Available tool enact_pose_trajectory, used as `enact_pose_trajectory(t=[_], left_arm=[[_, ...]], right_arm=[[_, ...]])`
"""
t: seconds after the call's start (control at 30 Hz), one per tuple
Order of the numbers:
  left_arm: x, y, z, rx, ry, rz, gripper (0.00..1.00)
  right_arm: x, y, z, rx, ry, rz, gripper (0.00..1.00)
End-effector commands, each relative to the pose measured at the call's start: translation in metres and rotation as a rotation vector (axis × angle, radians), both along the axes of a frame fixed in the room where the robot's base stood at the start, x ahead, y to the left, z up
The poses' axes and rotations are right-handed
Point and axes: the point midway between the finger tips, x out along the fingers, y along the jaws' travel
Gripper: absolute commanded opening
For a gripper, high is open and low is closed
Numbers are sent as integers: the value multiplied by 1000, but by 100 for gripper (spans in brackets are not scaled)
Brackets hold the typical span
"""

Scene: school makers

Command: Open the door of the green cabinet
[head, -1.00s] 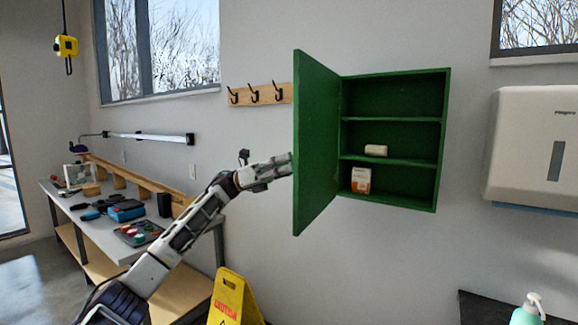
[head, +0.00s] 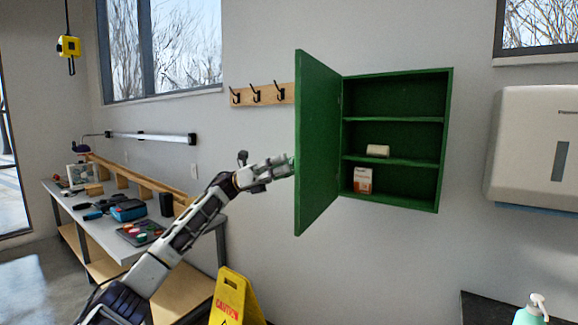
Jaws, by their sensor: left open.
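The green cabinet (head: 444,140) hangs on the wall in the head view, right of centre. Its door (head: 317,140) is hinged on the left and stands wide open, swung out from the wall. Two shelves show inside. My left gripper (head: 287,166) is at the outer face of the door, by its free edge. The gripper is open; its fingertips are partly hidden at the door, and I cannot tell whether they touch it. My right gripper is not in view.
A white roll (head: 378,151) and a small box (head: 362,179) sit on the cabinet shelves. Wall hooks (head: 257,95) are left of the door. A yellow caution sign (head: 233,298) stands below. A cluttered workbench (head: 100,228) is at left, a towel dispenser (head: 530,145) at right.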

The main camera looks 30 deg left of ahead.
Motion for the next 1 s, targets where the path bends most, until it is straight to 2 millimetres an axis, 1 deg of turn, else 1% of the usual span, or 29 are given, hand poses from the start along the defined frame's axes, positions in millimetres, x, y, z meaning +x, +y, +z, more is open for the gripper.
enact_pose_trajectory(t=[0.6, 0.8, 1.0], left_arm=[[-16, 79, -32, -1, 0, 4, 51], [-19, 94, -38, -1, 0, 3, 51], [-21, 99, -40, -2, -1, 2, 51]], right_arm=[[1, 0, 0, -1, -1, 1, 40], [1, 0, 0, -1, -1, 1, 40], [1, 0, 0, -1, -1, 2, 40]])
